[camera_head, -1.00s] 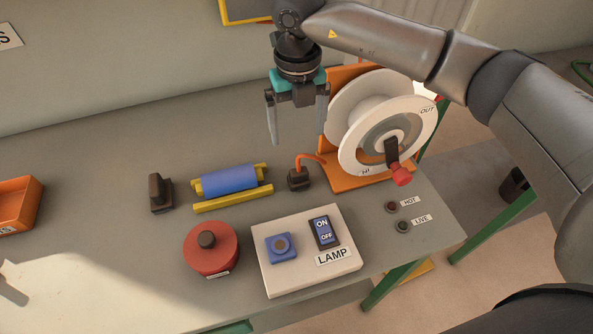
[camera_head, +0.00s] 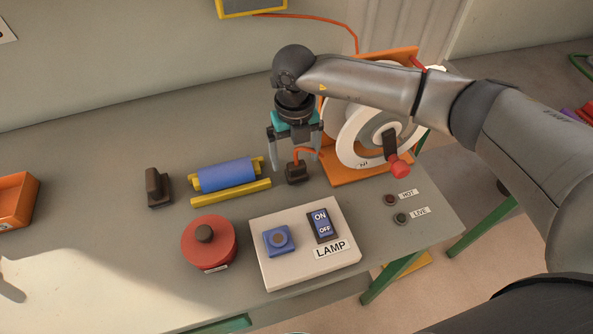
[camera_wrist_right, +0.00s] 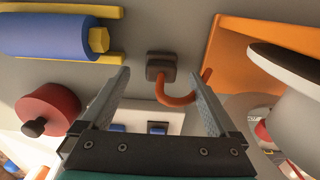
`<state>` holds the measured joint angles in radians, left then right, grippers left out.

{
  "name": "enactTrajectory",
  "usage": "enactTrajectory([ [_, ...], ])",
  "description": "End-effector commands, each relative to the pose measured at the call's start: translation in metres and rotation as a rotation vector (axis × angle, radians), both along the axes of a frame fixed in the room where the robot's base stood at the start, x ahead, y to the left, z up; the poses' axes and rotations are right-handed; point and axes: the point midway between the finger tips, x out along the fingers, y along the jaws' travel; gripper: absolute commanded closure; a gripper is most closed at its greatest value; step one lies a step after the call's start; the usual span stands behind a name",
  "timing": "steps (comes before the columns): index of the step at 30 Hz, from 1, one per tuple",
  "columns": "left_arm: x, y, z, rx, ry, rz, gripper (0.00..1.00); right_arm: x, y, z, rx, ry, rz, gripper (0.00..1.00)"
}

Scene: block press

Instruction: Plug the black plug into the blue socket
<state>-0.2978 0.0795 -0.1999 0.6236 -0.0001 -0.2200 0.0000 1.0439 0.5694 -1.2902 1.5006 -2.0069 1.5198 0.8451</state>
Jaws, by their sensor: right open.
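The black plug (camera_head: 297,173) stands on the table with an orange cable running from it to the reel. In the right wrist view the plug (camera_wrist_right: 160,67) lies beyond and between the fingertips. My right gripper (camera_head: 296,163) is open and empty, close around or just above the plug; contact cannot be told. The blue socket (camera_head: 279,240) sits on the left of the white LAMP panel (camera_head: 268,275), in front of the plug, and is empty. My left gripper is not in view.
The orange-framed cable reel (camera_head: 375,134) with a red crank knob stands right of the plug. A blue roller (camera_head: 225,174) on yellow rails lies left of it. A red round block (camera_head: 208,245) and a dark block (camera_head: 157,187) stand further left. An ON/OFF switch (camera_head: 322,226) adjoins the socket.

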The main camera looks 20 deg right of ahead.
Motion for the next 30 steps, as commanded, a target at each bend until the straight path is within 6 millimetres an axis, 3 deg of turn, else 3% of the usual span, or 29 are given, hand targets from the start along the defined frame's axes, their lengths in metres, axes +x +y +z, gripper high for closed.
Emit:
enactTrajectory([
  [7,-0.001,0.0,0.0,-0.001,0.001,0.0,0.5,-0.001,0.0,-0.003,0.0,0.002,0.0,0.05],
  [18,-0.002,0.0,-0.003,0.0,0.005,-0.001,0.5,-0.002,-0.002,-0.05,0.001,0.002,0.0,0.05],
  [29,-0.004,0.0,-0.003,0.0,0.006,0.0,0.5,-0.002,-0.002,-0.052,0.001,0.001,0.0,0.05],
  [30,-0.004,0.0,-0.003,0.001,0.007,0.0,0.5,-0.002,-0.002,-0.052,0.001,0.001,0.0,0.08],
])
